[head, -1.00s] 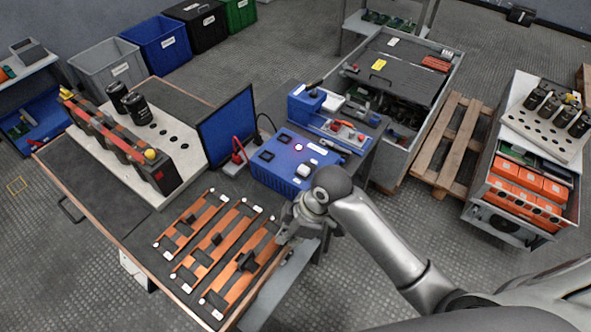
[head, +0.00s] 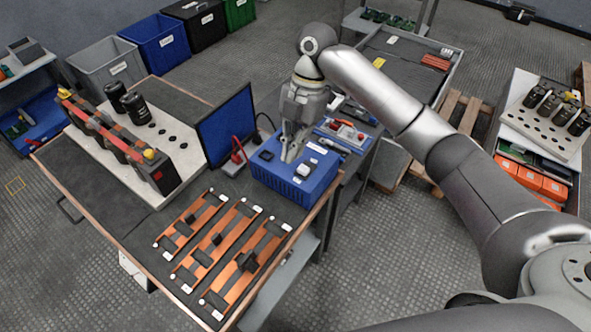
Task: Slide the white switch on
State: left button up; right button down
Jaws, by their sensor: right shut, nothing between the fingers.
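The blue power box (head: 285,184) stands on the workbench near its right edge. The white switch (head: 303,169) is on top of the box, toward its front right; its exact setting is too small to tell. A black switch (head: 266,155) sits on the left part of the same top. My right gripper (head: 288,158) points down over the box top, with its fingers together and empty. Its tips are just left of the white switch; I cannot tell whether they touch the box. The gripper hides the back middle of the top. My left gripper is not in view.
A blue-screened monitor (head: 227,130) and a red clamp (head: 238,155) stand just left of the box. Copper bars with black sliders (head: 245,262) lie in front. A rack with black capacitors (head: 162,132) is at the left. The bench edge is close at right.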

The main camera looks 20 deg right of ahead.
aim_at(303, 170)
jog(key=shift+w+r, duration=0.1)
jog(key=shift+r, duration=0.05)
notch_tip(303, 170, down, 9)
jog(key=shift+f+p, duration=0.2)
jog(key=shift+p, duration=0.75)
jog(key=shift+w+d, duration=0.2)
jog(key=shift+d, duration=0.15)
